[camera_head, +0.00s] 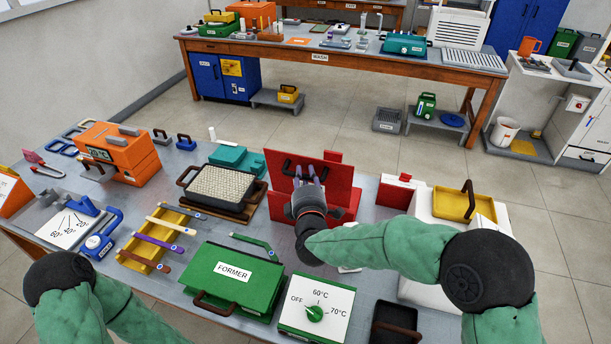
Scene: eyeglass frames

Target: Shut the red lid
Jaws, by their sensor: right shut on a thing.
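A dark handle runs across the lid's face. My right gripper (308,177) reaches in front of the lid with its fingers at the handle, shut on it.
A green FORMER box (232,277) and a white dial panel (316,309) stand in front. A pan of beads (218,188) is at the left. A small red box (396,191) and a white unit with a yellow lid (464,205) are at the right.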

